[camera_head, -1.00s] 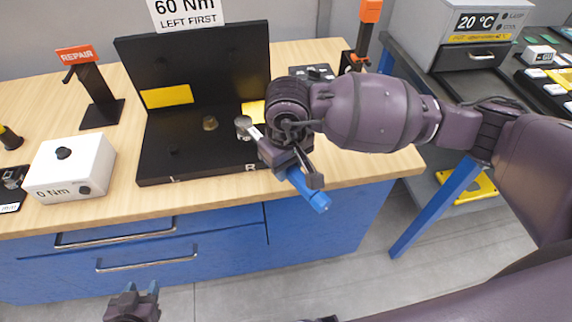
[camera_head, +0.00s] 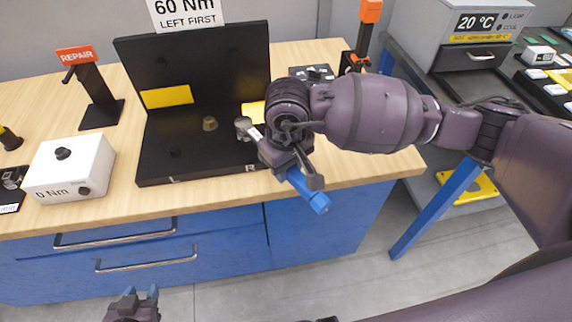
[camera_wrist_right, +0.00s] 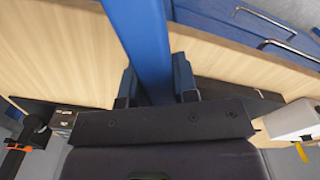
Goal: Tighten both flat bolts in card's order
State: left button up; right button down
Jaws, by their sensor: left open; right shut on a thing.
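A card (camera_head: 187,13) reading "60 Nm LEFT FIRST" stands above the black fixture (camera_head: 192,165). The fixture's base is marked L and R along its front edge. One brass bolt (camera_head: 209,123) stands on the base near its middle. My right gripper (camera_head: 300,172) is shut on a blue-handled wrench (camera_head: 314,198). The wrench's metal head (camera_head: 243,124) is over the R side of the base; any bolt under it is hidden. In the right wrist view the blue handle (camera_wrist_right: 142,40) runs between the fingers. My left gripper (camera_head: 136,301) is open and empty, low in front of the bench.
A white box (camera_head: 70,167) reading "0 Nm" sits left of the fixture. A REPAIR stand (camera_head: 97,95) is behind it. A grey unit (camera_head: 470,30) showing 20 °C is on the right bench. The front wood strip is clear.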

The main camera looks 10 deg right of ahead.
jog(key=shift+f, duration=0.2)
dwell(0.6)
jog(key=shift+f+b, duration=0.35)
jog(key=shift+b, duration=0.15)
dwell(0.5)
jog(key=shift+f, duration=0.2)
dwell(0.3)
jog(key=shift+s+a+m, duration=0.25)
jog(key=shift+a+m, duration=0.15)
jog(key=shift+a, duration=0.1)
dwell(0.4)
jog(key=shift+a, duration=0.15)
dwell(0.5)
jog(key=shift+s+a+f+m, duration=0.1)
jog(key=shift+s+a+m, duration=0.1)
jog(key=shift+a+m, duration=0.2)
jog(key=shift+b, duration=0.3)
jog(key=shift+s+a+m, duration=0.2)
jog(key=shift+a+m, duration=0.2)
jog(key=shift+a, duration=0.1)
dwell(0.5)
jog(key=shift+s+a+m, duration=0.1)
jog(key=shift+a+m, duration=0.3)
jog(key=shift+a, duration=0.05)
dwell(0.4)
